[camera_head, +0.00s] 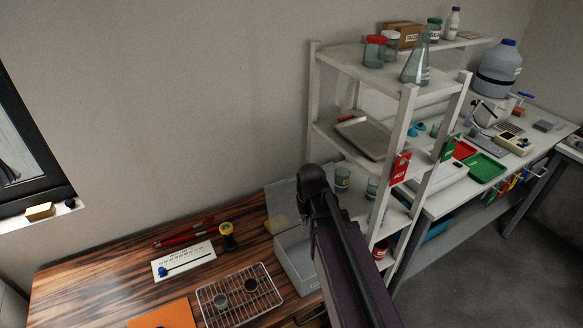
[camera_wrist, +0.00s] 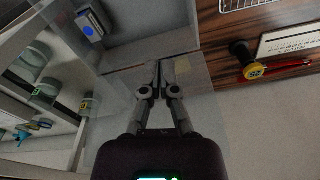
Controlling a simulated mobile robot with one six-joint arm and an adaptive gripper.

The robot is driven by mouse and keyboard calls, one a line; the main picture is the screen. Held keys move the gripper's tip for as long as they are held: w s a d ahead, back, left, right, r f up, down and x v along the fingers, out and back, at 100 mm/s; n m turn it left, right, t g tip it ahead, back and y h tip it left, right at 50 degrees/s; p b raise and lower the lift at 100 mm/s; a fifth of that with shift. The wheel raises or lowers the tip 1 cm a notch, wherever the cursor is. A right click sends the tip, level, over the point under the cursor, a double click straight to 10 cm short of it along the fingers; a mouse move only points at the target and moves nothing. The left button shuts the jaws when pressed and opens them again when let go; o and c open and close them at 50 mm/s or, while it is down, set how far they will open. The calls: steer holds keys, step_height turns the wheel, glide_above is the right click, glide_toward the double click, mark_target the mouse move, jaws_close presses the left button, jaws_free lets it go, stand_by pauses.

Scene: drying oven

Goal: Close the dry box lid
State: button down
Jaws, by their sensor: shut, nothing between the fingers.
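The dry box (camera_head: 298,266) is a pale grey box at the right end of the wooden table. Its clear lid (camera_head: 281,198) stands raised at the back of the box. In the wrist view the box (camera_wrist: 150,22) is at the top, and the see-through lid (camera_wrist: 198,98) spreads around the fingers. My gripper (camera_wrist: 158,72) is shut and empty, with its fingertips close to the lid. I cannot tell whether they touch it. In the head view my dark arm covers part of the box and lid and hides the fingertips.
A white shelf (camera_head: 407,125) with glassware stands close on the right. An orange mat (camera_head: 163,316) is at the front.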

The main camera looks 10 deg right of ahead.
steer(key=w+r+n+t+p, duration=0.1)
steer(key=w+r+p, duration=0.3)
steer(key=w, duration=0.7)
steer(key=w+r+n+t+p, duration=0.1)
steer(key=w+r+t+p, duration=0.1)
steer(key=w+r+p, duration=0.2)
steer(key=w+r, duration=0.3)
steer(key=w, duration=0.4)
steer(key=shift+w+n+y+p, duration=0.3)
steer(key=shift+w+y, duration=0.1)
steer(key=shift+a+f, duration=0.1)
steer(key=shift+f, duration=0.1)
step_height(320, 180, down, 9)
steer(key=b, duration=0.9)
steer(key=shift+s, duration=0.25)
steer(key=shift+f, duration=0.1)
steer(key=shift+s+d, duration=0.4)
steer(key=shift+d, duration=0.05)
steer(key=shift+s+a+r+t, duration=0.1)
steer(key=shift+a+r+t, duration=0.1)
steer(key=shift+a+t, duration=0.1)
